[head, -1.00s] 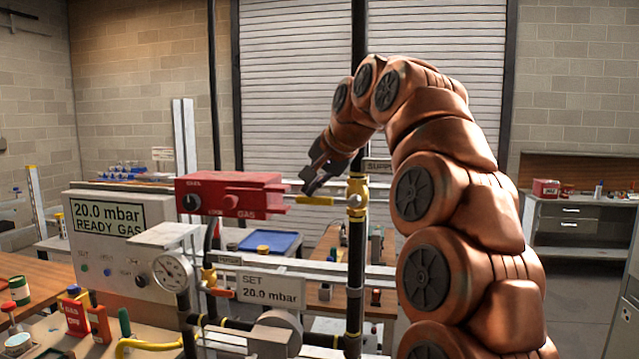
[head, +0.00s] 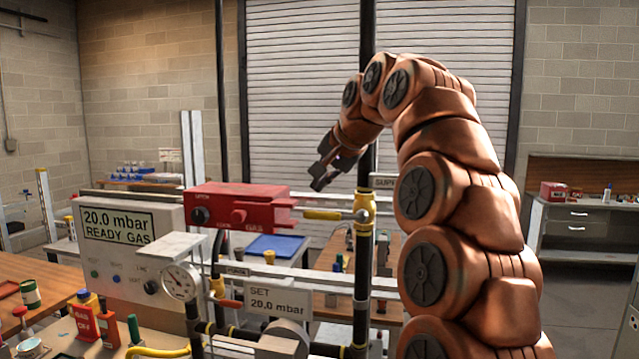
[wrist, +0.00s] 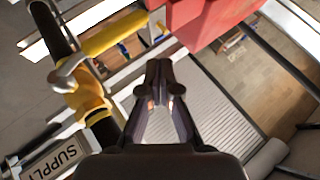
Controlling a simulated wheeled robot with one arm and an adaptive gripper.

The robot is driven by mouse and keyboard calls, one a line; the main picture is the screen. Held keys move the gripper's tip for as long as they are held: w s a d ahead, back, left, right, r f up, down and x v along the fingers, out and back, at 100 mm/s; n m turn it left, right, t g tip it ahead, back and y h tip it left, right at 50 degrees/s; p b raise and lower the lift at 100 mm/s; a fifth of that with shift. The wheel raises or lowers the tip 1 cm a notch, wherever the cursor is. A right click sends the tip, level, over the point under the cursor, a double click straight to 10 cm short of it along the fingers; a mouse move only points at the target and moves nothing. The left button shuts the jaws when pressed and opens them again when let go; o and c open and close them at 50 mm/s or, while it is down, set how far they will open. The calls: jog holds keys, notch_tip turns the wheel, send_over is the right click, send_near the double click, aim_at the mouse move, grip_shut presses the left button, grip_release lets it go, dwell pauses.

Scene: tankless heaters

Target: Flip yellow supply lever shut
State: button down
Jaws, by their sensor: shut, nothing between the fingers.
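The yellow supply lever (head: 322,215) lies level, sticking out to the left of its yellow valve body (head: 364,212), crosswise to the upright black pipe. In the wrist view the lever (wrist: 115,35) is at the upper left, joined by a metal neck to the valve body (wrist: 88,100). My gripper (head: 318,182) is shut and empty, above the lever with a visible gap. In the wrist view its fingertips (wrist: 159,68) are together, to the right of the valve. A SUPPLY label (wrist: 62,155) shows at the lower left, partly hidden by my arm in the head view.
A red box (head: 238,207) with knobs stands just left of the lever's end. The upright black pipe (head: 361,280) runs down below the valve. A gauge (head: 180,282), an orange-red handle (head: 230,304) and a SET sign (head: 277,300) are lower left. Space above the lever is open.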

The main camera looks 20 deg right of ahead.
jog(key=shift+r+b, duration=0.25)
jog(key=shift+b, duration=0.2)
jog(key=shift+s+a+r, duration=0.2)
jog(key=shift+s+r, duration=0.1)
jog(key=shift+r, duration=0.2)
jog(key=shift+s+a+r, duration=0.2)
jog(key=shift+s+r, duration=0.05)
jog(key=shift+r, duration=0.2)
notch_tip(320, 180, up, 6)
jog(key=s+a+p, duration=0.2)
jog(key=s+p, duration=0.1)
jog(key=shift+r, duration=0.15)
jog(key=shift+a, duration=0.15)
